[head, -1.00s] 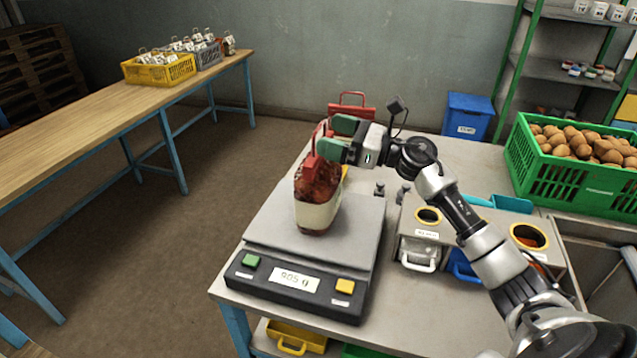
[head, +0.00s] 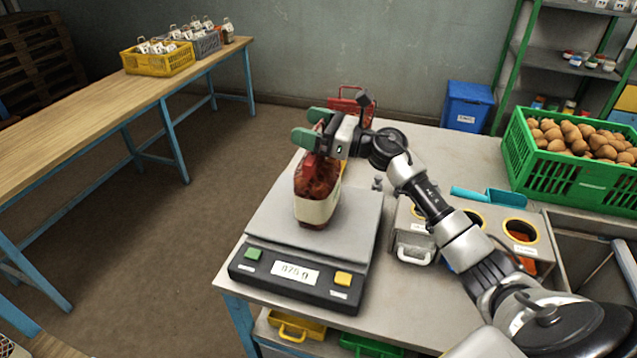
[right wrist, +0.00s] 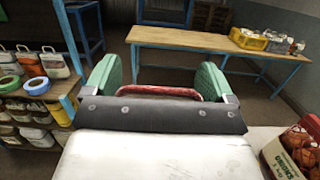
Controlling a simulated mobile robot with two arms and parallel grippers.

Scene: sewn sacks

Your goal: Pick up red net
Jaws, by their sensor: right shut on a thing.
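The red net (head: 318,180) is a sack of reddish-brown contents with a pale band around its lower part. It stands upright over the plate of the scale (head: 352,225); I cannot tell whether its base touches. My right gripper (head: 310,127), with green fingers, is above it, shut on its red top. In the right wrist view a red handle (right wrist: 158,91) spans between the two green fingers of this gripper (right wrist: 156,85). The body of the net is hidden there. My left gripper is not in view.
A red item (head: 352,105) stands behind my gripper. A green crate of potatoes (head: 570,185), a blue bin (head: 468,108) and a blue scoop (head: 490,196) are to the right. Floor is free between the scale and the wooden table (head: 110,100).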

